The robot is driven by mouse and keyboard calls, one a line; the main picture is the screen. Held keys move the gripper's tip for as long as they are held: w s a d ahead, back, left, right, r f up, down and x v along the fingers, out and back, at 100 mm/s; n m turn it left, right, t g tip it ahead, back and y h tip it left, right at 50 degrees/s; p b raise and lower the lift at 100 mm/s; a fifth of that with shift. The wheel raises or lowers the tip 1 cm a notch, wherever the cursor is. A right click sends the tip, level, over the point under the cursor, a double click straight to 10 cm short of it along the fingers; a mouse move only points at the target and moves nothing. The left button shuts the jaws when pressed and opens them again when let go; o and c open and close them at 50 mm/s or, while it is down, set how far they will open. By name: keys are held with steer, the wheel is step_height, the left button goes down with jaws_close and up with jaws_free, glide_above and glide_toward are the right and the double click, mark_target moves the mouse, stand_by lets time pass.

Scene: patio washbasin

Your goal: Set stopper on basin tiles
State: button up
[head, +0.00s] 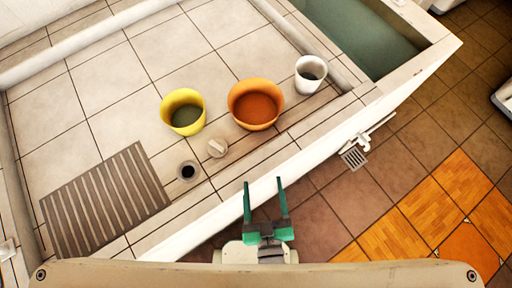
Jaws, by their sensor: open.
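The stopper (217,148) appears to be the small round pale piece lying on the basin tiles (150,99), between the yellow pot and the orange pot. A dark round drain hole (188,171) is in the tiles just to its lower left, apart from it. My gripper (265,184) is open and empty. Its two green fingers point up in the picture, at the basin's front edge, below and to the right of the stopper.
A yellow pot (168,104), an orange pot (240,91) and a white cup (301,72) stand near the stopper. A slatted grey-brown mat (104,203) lies at left. A pale front wall (262,188) edges the basin. The back tiles are clear.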

steer(key=s+m, duration=0.1)
steer(key=s+a+m+h, duration=0.1)
steer(key=s, duration=0.1)
steer(key=s+a+r+m, duration=0.1)
steer(key=s, duration=0.1)
steer(key=shift+h, duration=0.3)
